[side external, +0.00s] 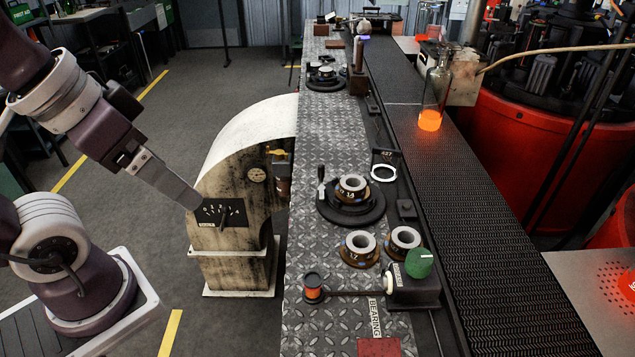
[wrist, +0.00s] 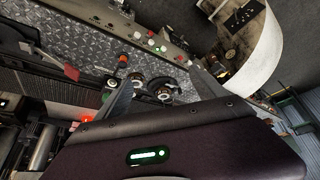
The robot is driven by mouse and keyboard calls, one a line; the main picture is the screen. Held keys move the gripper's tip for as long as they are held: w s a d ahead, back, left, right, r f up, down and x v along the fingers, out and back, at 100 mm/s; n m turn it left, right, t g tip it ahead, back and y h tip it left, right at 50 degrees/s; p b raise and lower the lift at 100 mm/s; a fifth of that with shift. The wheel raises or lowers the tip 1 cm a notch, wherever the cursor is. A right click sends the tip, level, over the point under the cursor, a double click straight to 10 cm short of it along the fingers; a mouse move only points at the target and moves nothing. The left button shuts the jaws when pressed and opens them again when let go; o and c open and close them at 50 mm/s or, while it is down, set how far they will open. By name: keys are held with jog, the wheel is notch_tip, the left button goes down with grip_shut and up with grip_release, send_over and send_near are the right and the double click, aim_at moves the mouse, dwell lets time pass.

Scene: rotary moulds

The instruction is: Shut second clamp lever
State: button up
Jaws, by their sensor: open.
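A round dark clamp station (side external: 362,213) stands on the diamond-plate bench, holding a numbered ring mould (side external: 351,187). A short black clamp lever (side external: 321,190) stands upright at its left edge. A similar far station (side external: 327,80) also has a small upright lever (side external: 311,72) at its left. Which one is the second is not marked. My gripper (side external: 193,200) is open and empty, in the air left of the bench, apart from both levers. Its fingers overlap in the side view. The wrist view shows round mould parts (wrist: 160,90) beyond my gripper; lever positions are unclear there.
Two loose ring moulds (side external: 359,248) (side external: 403,242) and a box with a green knob (side external: 419,263) sit nearer. An orange-banded spool (side external: 313,288) stands by the bench's left edge. A stained curved machine housing (side external: 232,185) stands behind my gripper. A glowing glass bottle (side external: 434,90) stands on the conveyor.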

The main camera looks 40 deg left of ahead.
aim_at(321, 178)
jog(key=w+d+n+g+h, duration=0.1)
jog(key=w+g, duration=0.1)
jog(key=w+d+f+n+g+h, duration=0.1)
jog(key=w+d+n+g+h, duration=0.1)
jog(key=w+d+f+n+g+h, duration=0.1)
jog(key=w+n+h, duration=0.1)
jog(key=shift+d+f+g, duration=0.15)
jog(key=shift+d+g, duration=0.05)
jog(key=shift+g, duration=0.2)
jog(key=c, duration=0.8)
jog(key=w+a+f+n+t+h, duration=0.2)
jog(key=w+a+f+n+h, duration=0.25)
jog(key=w, duration=0.45)
jog(key=w+a+f+n+t+h, duration=0.1)
jog(key=w+f+n+h, duration=0.2)
jog(key=w+n+h, duration=0.35)
jog(key=w+a+f+n+t, duration=0.2)
jog(key=a+f+n, duration=0.1)
jog(key=w+a+f+n+t+y, duration=0.1)
jog(key=w+a+f+n+t, duration=0.4)
jog(key=a+f+n+t, duration=0.1)
jog(key=f, duration=0.1)
jog(key=shift+w, duration=0.35)
jog(key=x, duration=0.5)
jog(key=shift+w+d+f, duration=0.15)
jog(key=shift+w+d, duration=0.45)
jog(key=shift+d, duration=0.15)
grip_shut()
